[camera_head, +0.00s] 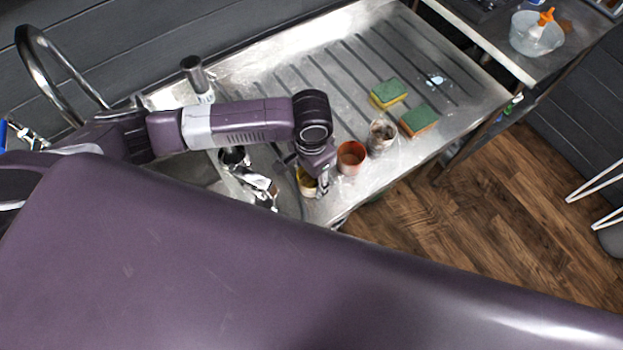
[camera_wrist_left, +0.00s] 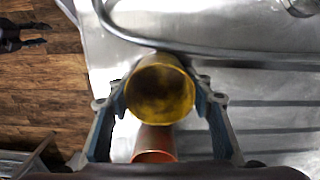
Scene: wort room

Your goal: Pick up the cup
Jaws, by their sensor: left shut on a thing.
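A yellow cup (camera_head: 306,181) is at the front edge of the steel sink counter. In the left wrist view, the cup (camera_wrist_left: 160,90) shows its round open mouth and a dark inside. My left gripper (camera_head: 322,183) is shut on the cup, with one finger on each side of it. I cannot tell whether the cup's base touches the counter. An orange-red cup (camera_head: 351,157) stands just to the right, and it also shows below the yellow cup in the left wrist view (camera_wrist_left: 155,143). A greyish cup (camera_head: 382,137) stands further right. My right gripper is not visible.
Two green-topped sponges (camera_head: 389,92) (camera_head: 418,120) lie on the ribbed drainboard (camera_head: 330,75). A curved tap (camera_head: 60,70) stands at the left. A clear bowl (camera_head: 536,34) sits on the table at the upper right. The drainboard's middle is mostly clear.

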